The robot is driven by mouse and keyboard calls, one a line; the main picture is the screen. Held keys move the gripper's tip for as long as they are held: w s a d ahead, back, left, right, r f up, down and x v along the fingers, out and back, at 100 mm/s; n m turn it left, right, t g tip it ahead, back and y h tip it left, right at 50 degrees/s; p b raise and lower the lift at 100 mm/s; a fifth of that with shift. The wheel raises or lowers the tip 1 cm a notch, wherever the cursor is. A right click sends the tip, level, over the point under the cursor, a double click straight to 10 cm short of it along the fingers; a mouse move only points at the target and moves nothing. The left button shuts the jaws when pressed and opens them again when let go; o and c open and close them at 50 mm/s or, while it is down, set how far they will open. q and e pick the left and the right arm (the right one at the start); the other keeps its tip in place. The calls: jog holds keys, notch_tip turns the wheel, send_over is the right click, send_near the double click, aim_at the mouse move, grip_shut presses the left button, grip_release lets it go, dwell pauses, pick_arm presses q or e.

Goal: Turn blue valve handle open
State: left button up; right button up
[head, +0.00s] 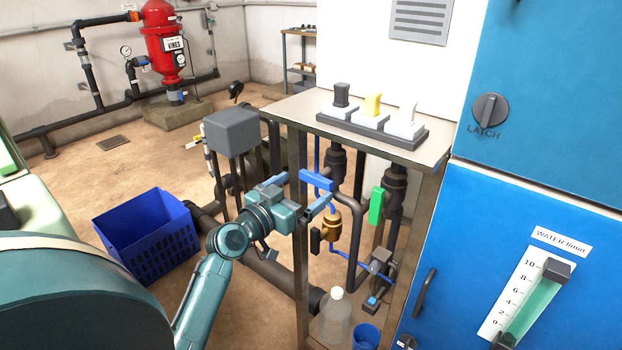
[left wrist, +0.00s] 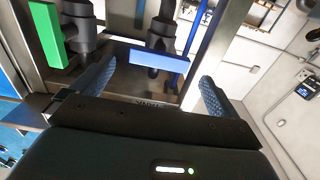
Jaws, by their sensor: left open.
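The blue valve handle (head: 316,180) is a flat bar under the front of the metal bench, fixed to dark pipework. In the left wrist view the blue handle (left wrist: 158,61) lies crosswise ahead of the jaws. My left gripper (head: 306,192) is just in front of the handle and open. In the left wrist view its two blue ribbed fingers (left wrist: 155,76) stand wide apart, one towards each end of the handle. The handle looks a little beyond the fingertips; I cannot tell whether they touch. My right gripper is in neither view.
A green handle (head: 376,206) stands upright to the right of the blue one. A bench leg (head: 299,240) is close to my left gripper. A bottle (head: 336,315) and blue cup (head: 366,337) stand below. A blue crate (head: 150,235) is on the floor at left.

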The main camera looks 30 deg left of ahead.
aim_at(313, 181)
pick_arm(q)
jog(key=shift+w+d, duration=0.15)
jog(key=shift+w, duration=1.8)
jog(key=shift+c, duration=0.3)
jog(key=c, duration=0.9)
